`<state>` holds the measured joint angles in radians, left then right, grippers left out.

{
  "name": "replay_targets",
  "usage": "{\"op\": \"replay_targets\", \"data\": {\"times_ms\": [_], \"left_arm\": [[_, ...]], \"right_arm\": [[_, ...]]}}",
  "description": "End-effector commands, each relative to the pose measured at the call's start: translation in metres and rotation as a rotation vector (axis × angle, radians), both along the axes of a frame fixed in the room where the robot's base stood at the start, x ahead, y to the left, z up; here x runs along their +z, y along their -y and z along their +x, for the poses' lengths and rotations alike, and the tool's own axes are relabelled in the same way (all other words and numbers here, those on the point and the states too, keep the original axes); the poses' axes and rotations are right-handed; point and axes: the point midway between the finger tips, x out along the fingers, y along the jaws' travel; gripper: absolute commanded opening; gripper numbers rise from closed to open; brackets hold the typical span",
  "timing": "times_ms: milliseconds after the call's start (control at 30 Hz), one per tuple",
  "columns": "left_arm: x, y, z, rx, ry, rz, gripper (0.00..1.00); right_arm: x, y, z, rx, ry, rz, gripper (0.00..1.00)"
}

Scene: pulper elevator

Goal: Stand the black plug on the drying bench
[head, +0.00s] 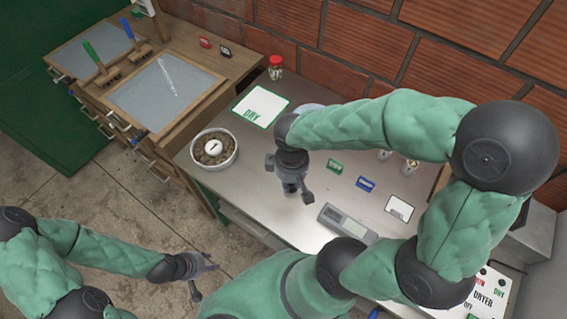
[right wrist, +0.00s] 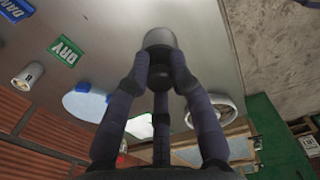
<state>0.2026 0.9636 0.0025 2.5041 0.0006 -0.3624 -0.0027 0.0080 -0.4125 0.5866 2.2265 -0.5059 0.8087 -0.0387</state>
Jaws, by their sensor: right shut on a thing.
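The black plug (right wrist: 160,62) is held between the fingertips of my right gripper (right wrist: 160,82) in the right wrist view; its far end looks grey. In the head view my right gripper (head: 293,188) points down over the steel bench (head: 250,180), right of the bowl. The plug is hard to make out there, and I cannot tell its height above the bench. A white mat with a green border and the word DRY (head: 262,107) lies on the bench behind the gripper. My left gripper (head: 203,275) is open and empty over the floor at the lower left.
A white bowl of brown pieces (head: 214,149) stands at the bench's left edge. A green tag (head: 334,166), a blue tag (head: 365,184) and a grey scale (head: 347,223) are right of my right gripper. A red-lidded jar (head: 276,67) stands at the back. Wooden framed trays (head: 165,90) are left.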

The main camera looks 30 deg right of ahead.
Motion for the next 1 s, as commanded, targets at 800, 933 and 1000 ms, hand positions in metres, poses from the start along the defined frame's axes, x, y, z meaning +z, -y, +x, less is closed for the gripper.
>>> {"op": "replay_targets", "data": {"times_ms": [800, 933, 1000], "left_arm": [[-0.027, 0.000, 0.000, 0.000, 0.001, 0.000, 0.40], [-0.030, 0.000, 0.000, 0.000, 0.001, 0.000, 0.40], [-0.033, 0.000, 0.000, 0.000, 0.001, 0.000, 0.40]], "right_arm": [[-0.082, 0.018, 0.108, -0.001, -0.001, 0.000, 0.01], [-0.092, 0.019, 0.115, 0.000, -0.003, 0.000, 0.01], [-0.104, 0.018, 0.114, 0.000, -0.004, 0.000, 0.01]]}}
